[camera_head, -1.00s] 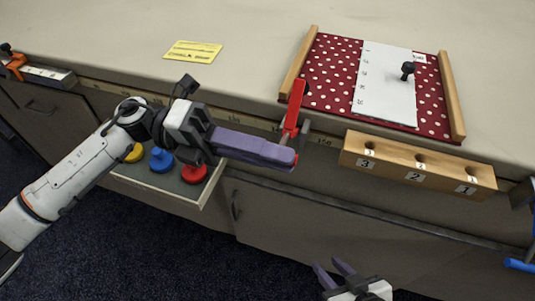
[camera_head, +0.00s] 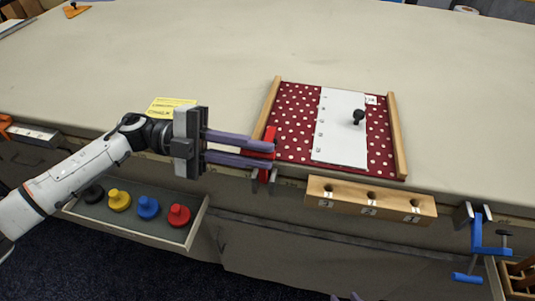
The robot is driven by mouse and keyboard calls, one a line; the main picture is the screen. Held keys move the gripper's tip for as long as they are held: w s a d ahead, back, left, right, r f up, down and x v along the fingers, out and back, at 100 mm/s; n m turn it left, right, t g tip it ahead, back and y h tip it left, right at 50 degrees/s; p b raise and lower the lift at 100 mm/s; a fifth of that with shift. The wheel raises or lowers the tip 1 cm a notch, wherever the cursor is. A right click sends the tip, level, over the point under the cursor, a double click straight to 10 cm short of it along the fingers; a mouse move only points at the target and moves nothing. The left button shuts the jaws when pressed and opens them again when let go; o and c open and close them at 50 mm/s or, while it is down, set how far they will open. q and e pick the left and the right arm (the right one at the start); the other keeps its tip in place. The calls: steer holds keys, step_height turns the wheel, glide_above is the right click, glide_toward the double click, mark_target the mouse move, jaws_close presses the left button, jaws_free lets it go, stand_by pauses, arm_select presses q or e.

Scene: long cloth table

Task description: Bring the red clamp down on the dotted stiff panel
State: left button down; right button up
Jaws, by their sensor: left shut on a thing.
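The dotted stiff panel (camera_head: 293,120), dark red with white dots, lies flat near the table's front edge. The red clamp (camera_head: 268,139) is at the table edge by the panel's front left corner. Its lower part hangs over the front edge. My left gripper (camera_head: 272,153) reaches in from the left, and its two purple fingers are shut on the red clamp. Whether the clamp touches the panel is hard to tell.
A white ruled plate (camera_head: 340,140) with a black knob (camera_head: 358,116) lies on the panel between wooden rails (camera_head: 397,135). A numbered wooden block (camera_head: 370,197) and a blue clamp (camera_head: 486,240) are at the front edge. An open drawer (camera_head: 185,235) holds coloured knobs. The table behind is mostly clear.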

arm_select(q)
steer(key=shift+w+a+r, duration=0.1)
steer(key=shift+w+r, duration=0.3)
steer(key=shift+w, duration=0.3)
arm_select(e)
steer(key=shift+s+d+r, duration=0.15)
steer(key=shift+s, duration=0.15)
arm_select(q)
steer(key=c, duration=1.9)
jaws_free()
steer(key=shift+c, duration=0.2)
steer(key=shift+o, duration=1.1)
steer(key=shift+w+f, duration=0.1)
steer(key=shift+w, duration=0.05)
arm_select(e)
steer(key=shift+w, duration=0.15)
arm_select(q)
steer(key=a+b, duration=0.2)
steer(key=a, duration=0.7)
steer(key=shift+w+a, duration=0.4)
arm_select(e)
steer(key=shift+w+a+f, duration=0.25)
steer(key=shift+a+f, duration=0.05)
steer(key=shift+f, duration=0.4)
